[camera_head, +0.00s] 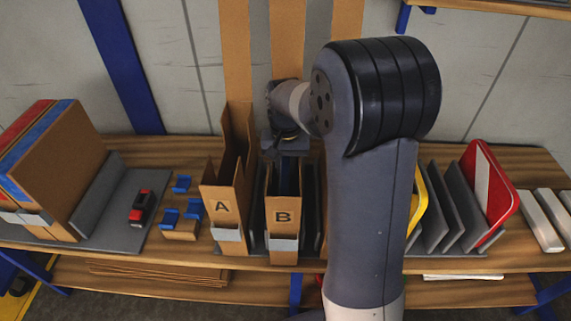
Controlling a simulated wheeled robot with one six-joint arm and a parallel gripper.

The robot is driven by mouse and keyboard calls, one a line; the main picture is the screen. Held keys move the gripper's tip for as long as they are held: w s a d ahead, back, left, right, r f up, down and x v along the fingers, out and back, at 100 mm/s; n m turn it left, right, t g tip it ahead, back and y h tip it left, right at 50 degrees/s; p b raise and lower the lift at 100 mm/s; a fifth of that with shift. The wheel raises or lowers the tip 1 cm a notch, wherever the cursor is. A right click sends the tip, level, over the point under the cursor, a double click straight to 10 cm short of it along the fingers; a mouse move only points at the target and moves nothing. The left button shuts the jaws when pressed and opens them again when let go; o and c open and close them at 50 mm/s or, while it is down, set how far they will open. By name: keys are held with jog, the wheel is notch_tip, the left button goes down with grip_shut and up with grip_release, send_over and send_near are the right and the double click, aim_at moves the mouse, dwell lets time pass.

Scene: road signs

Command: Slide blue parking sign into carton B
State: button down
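Carton B (283,232) is a narrow brown upright carton labelled B, open at the top, in the middle of the shelf. My gripper (287,146) points down just above and behind its opening. A narrow dark blue strip (288,177) shows below my gripper, between the carton's walls. It looks like the blue parking sign seen edge-on, but its face is not visible. The fingertips are too small and dark to show whether they are shut on it or apart. My arm hides the area right of carton B.
Carton A (222,215) stands close on the left, with a taller back. Right of my arm are a yellow sign (416,198), grey dividers (448,205) and a red-edged sign (489,185). Blue clips (182,212), a red-black tool (141,208) and a large carton (58,165) are left.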

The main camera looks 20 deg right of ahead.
jog(key=shift+f, duration=0.15)
jog(key=c, duration=1.2)
grip_release()
notch_tip(320, 180, up, 11)
jog(key=shift+f+p, duration=0.1)
jog(key=shift+p, duration=0.45)
